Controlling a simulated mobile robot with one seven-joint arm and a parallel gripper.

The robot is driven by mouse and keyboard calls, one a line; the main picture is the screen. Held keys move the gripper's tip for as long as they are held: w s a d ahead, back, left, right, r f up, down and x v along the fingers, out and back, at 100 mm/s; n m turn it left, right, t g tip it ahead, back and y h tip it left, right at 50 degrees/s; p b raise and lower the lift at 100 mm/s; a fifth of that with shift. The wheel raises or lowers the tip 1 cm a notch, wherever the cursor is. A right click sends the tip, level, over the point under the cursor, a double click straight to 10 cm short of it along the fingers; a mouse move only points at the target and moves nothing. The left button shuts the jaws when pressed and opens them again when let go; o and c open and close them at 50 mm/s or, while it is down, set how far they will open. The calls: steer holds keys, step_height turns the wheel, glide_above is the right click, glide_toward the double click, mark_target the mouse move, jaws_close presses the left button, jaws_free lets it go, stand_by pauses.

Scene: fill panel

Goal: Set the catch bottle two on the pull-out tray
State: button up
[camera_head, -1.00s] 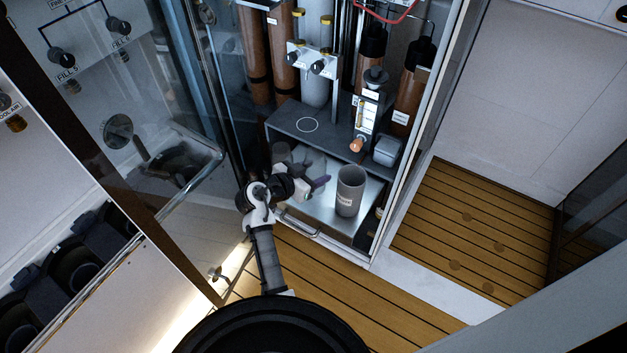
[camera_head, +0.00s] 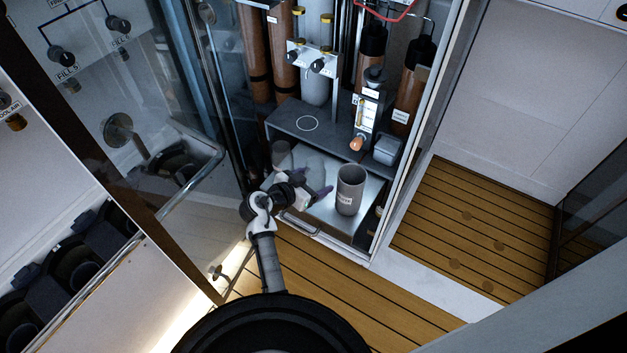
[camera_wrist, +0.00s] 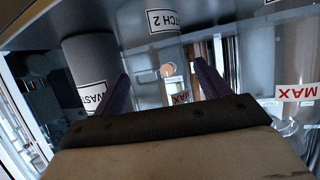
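The catch bottle two (camera_wrist: 150,58), with a white label reading "…TCH 2", is in front of my gripper (camera_wrist: 164,85) in the wrist view. My purple fingers are spread apart on either side of its lower part, with no clear grip on it. In the head view my gripper (camera_head: 312,196) is low over the left part of the pull-out tray (camera_head: 327,216). A pale, see-through shape (camera_head: 311,164) behind it may be the bottle, but its base is hard to make out. A grey waste container (camera_head: 350,191) stands upright on the tray to the right; it also shows in the wrist view (camera_wrist: 88,55).
A dark shelf (camera_head: 290,122) with a white ring mark overhangs the tray's back. Cabinet side walls and a glass door (camera_head: 170,165) flank the opening. A dim cylinder (camera_head: 281,153) shows behind my gripper. The wooden floor (camera_head: 330,285) in front is clear.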

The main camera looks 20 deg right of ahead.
steer(key=shift+r+p, duration=0.25)
steer(key=shift+p, duration=0.05)
steer(key=b+v, duration=0.2)
steer(key=v, duration=1)
steer(key=shift+f, duration=0.2)
